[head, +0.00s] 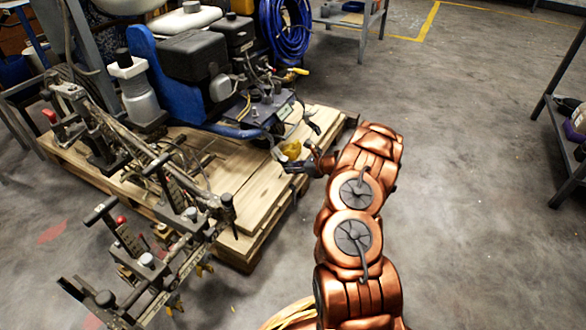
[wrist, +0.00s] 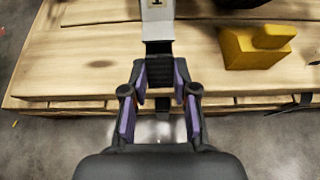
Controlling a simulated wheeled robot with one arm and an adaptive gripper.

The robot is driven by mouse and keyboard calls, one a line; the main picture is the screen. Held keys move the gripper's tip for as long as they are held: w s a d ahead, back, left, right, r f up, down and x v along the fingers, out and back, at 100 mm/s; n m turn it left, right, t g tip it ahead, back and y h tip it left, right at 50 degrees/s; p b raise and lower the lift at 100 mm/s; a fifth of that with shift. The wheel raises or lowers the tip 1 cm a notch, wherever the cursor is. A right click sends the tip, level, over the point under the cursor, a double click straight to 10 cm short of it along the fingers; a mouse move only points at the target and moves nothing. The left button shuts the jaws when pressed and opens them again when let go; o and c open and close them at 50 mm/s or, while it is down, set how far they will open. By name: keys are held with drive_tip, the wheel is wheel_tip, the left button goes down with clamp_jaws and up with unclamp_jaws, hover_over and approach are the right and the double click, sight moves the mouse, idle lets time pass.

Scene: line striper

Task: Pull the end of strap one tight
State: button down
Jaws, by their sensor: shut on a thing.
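In the wrist view my gripper (wrist: 160,98), with purple pads on its fingers, is shut on a dark ribbed piece (wrist: 158,72), which appears to be the end of strap one. A pale grey metal piece (wrist: 157,22), perhaps the strap's buckle, runs from it toward the top of the picture. My gripper is at the edge of the wooden pallet. In the head view my gripper (head: 302,166) is at the pallet's right side, beside the line striper (head: 195,60). The strap is too small to make out there.
A yellow block (wrist: 255,45) sits on the pallet (wrist: 80,60) right of my gripper; it also shows in the head view (head: 291,149). The striper's metal bars (head: 150,200) overhang the pallet's left side. A shelf (head: 565,130) stands far right. The floor between is clear.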

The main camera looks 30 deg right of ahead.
drive_tip(key=shift+f, duration=0.1)
drive_tip(key=shift+s+d+f+b, duration=0.3)
drive_tip(key=shift+s+f+b, duration=0.15)
drive_tip(key=shift+f, duration=0.65)
drive_tip(key=shift+s+d+f+b, duration=0.35)
drive_tip(key=shift+s+f, duration=0.2)
drive_tip(key=shift+f, duration=0.6)
drive_tip(key=shift+s+d+f+b, duration=0.35)
drive_tip(key=shift+s+f, duration=0.15)
drive_tip(key=shift+f, duration=0.6)
drive_tip(key=c, duration=0.5)
unclamp_jaws()
drive_tip(key=shift+w+a+r, duration=0.1)
drive_tip(key=shift+r, duration=0.1)
drive_tip(key=p+v, duration=0.4)
drive_tip(key=v, duration=0.3)
